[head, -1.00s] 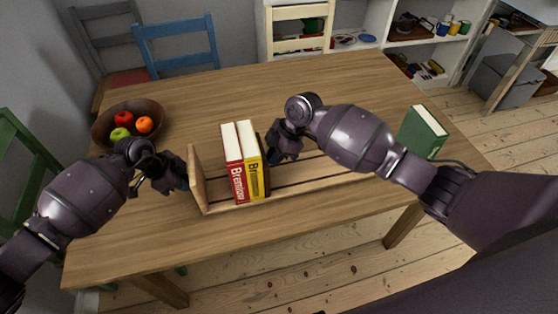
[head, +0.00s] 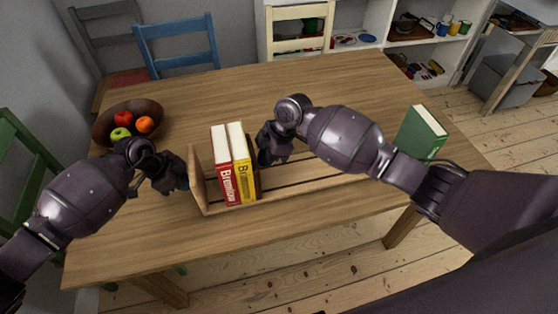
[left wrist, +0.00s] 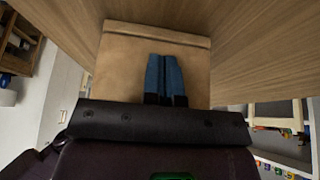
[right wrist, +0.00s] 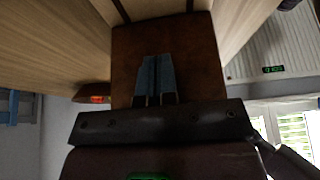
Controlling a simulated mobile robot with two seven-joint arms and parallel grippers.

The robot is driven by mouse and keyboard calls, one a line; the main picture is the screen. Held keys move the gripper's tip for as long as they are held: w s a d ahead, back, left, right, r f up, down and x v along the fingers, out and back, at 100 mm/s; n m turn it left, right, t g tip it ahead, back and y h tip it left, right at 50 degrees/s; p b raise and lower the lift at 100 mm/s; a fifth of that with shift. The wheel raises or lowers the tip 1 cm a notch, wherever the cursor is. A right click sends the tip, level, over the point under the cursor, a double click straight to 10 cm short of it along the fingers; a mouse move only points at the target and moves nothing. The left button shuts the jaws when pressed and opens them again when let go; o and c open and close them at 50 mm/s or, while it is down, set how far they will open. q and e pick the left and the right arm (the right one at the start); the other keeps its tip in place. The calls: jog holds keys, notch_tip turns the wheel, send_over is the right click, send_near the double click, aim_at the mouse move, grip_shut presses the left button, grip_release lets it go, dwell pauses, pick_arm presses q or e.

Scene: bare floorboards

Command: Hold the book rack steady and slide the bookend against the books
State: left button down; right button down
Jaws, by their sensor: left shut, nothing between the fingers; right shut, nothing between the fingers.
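The wooden book rack (head: 320,181) lies across the table, with an upright panel (head: 197,178) at its left end. A red book (head: 222,170) and a yellow book (head: 238,165) stand side by side in it, with a gap between the red book and the panel. The brown bookend (head: 257,182) is at the yellow book's right, mostly hidden; its face fills the middle of the right wrist view (right wrist: 200,65). My left gripper (head: 183,184) is shut at the panel's outer side, also seen close in the left wrist view (left wrist: 163,75). My right gripper (head: 264,162) is shut against or just beside the bookend.
A green book (head: 422,132) stands to the right, partly behind my right arm. A bowl (head: 104,128) of fruit is at the table's back left. Chairs and a white shelf stand beyond the table. The table's back middle is clear.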

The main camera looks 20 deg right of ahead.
jog(key=shift+a, duration=2.9)
dwell(1.4)
jog(key=shift+d, duration=0.15)
jog(key=shift+d, duration=2)
notch_tip(320, 180, up, 12)
dwell(0.9)
